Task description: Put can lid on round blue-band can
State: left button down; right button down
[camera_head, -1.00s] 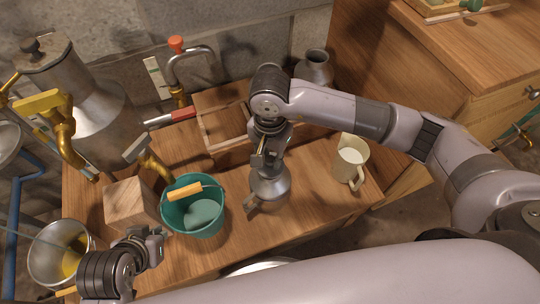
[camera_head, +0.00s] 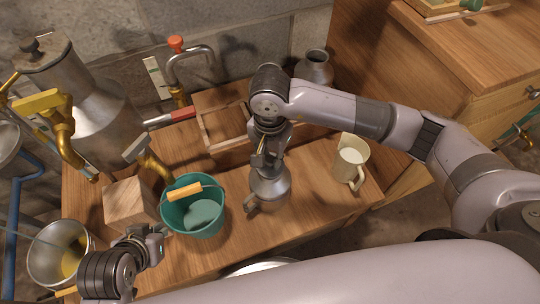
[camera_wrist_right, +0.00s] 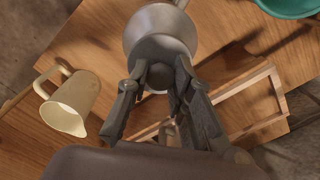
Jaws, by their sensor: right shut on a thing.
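My right gripper (camera_head: 264,158) points down over the middle of the table. In the right wrist view the gripper (camera_wrist_right: 160,95) is shut on a dark grey piece, which appears to be the can lid (camera_wrist_right: 160,73). Directly below it is a round grey metal can (camera_head: 270,190) with a side handle; it also shows in the right wrist view (camera_wrist_right: 160,25). Lid and can overlap, so I cannot tell whether they touch. No blue band is visible on this can. My left gripper (camera_head: 153,241) is beside the wooden block at lower left; its jaw opening is unclear.
A teal bucket (camera_head: 178,216) stands left of the can, with a wooden block (camera_head: 126,202) beyond it. A cream jug (camera_head: 352,160) stands right. A wooden crate (camera_head: 208,132) and grey metal jar (camera_head: 315,68) are behind. Bare tabletop (camera_head: 312,200) lies between can and jug.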

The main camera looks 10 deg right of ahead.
pick_arm(q)
jog(key=shift+w, duration=0.2)
jog(key=shift+w+d+r+t, duration=0.25)
jog(key=shift+w+r+t, duration=0.05)
jog(key=shift+w+t, duration=0.25)
jog(key=shift+w+d+r, duration=0.1)
jog(key=shift+w+r, duration=0.05)
jog(key=shift+w, duration=0.3)
dwell(0.5)
pick_arm(e)
jog(key=c, duration=1.3)
grip_release()
jog(key=shift+o, duration=0.4)
jog(key=o, duration=0.4)
